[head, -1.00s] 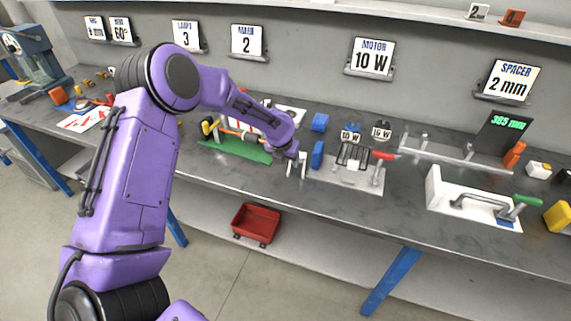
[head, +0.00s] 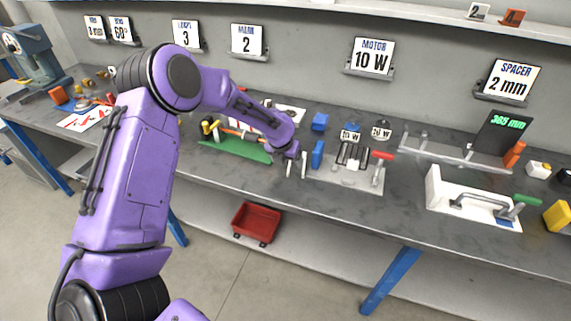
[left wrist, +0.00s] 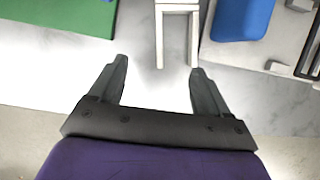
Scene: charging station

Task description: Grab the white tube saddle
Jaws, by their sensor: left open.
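The white tube saddle (left wrist: 159,36) shows in the left wrist view as a white U-shaped piece with two legs toward me, on the grey bench top. Its far part runs out of the top of that view. My left gripper (left wrist: 158,66) is open and empty, its fingertips just short of the saddle's leg ends, with the saddle right of the middle of the gap. In the head view my left gripper (head: 297,167) is low by the bench's front edge. I cannot make out the saddle clearly there. My right gripper is not in view.
A green plate (head: 235,146) lies left of the gripper, and a blue block (head: 317,154) stands close on its right. A fixture with a red-handled clamp (head: 383,155) is further right. A red bin (head: 256,223) sits below the bench.

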